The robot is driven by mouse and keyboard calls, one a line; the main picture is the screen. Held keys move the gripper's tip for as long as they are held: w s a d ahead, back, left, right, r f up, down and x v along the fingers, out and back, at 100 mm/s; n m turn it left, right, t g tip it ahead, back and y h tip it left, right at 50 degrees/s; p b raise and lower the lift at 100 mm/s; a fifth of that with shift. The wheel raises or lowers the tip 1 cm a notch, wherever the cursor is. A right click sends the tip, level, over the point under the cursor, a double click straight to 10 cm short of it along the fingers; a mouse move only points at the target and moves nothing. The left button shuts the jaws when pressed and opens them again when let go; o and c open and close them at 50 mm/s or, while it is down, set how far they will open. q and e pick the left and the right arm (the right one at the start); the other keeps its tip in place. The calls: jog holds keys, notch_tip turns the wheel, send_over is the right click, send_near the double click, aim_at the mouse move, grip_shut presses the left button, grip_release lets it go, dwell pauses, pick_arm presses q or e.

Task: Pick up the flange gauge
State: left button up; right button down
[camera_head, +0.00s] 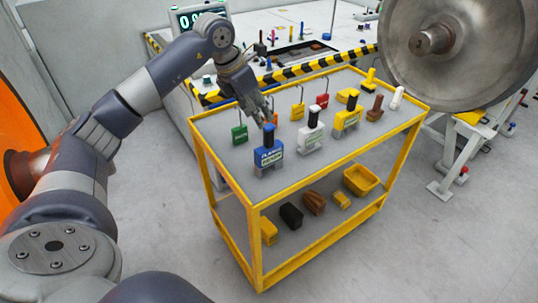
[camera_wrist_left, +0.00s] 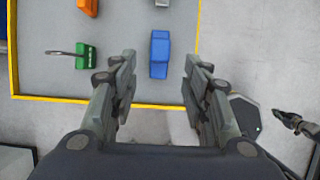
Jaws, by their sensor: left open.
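The likely flange gauge is a blue block with a dark blue upright handle and a pale label (camera_head: 268,157), standing near the front left corner of the cart's top. The label is too small to read surely. My left gripper (camera_head: 266,114) is open and empty, just above and behind the handle. In the left wrist view the blue gauge (camera_wrist_left: 160,55) lies beyond the fingertips of my left gripper (camera_wrist_left: 158,78), in line with the gap between them and apart from both. A dark jointed part at that view's right edge may be my right gripper; its state is unclear.
The yellow-framed cart top (camera_head: 225,160) also holds a green tagged item (camera_head: 240,133) on the left, a white gauge (camera_head: 312,132) and a yellow gauge (camera_head: 346,120) on the right. A large metal wheel (camera_head: 470,50) hangs at the upper right. The floor in front is clear.

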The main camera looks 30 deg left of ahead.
aim_at(267, 127)
pick_arm(q)
jog(key=x, duration=0.5)
jog(key=shift+r+p, duration=0.1)
jog(key=shift+p, duration=0.3)
jog(key=p+x, duration=0.2)
jog(key=x, duration=0.3)
jog(key=shift+w, duration=0.1)
grip_shut()
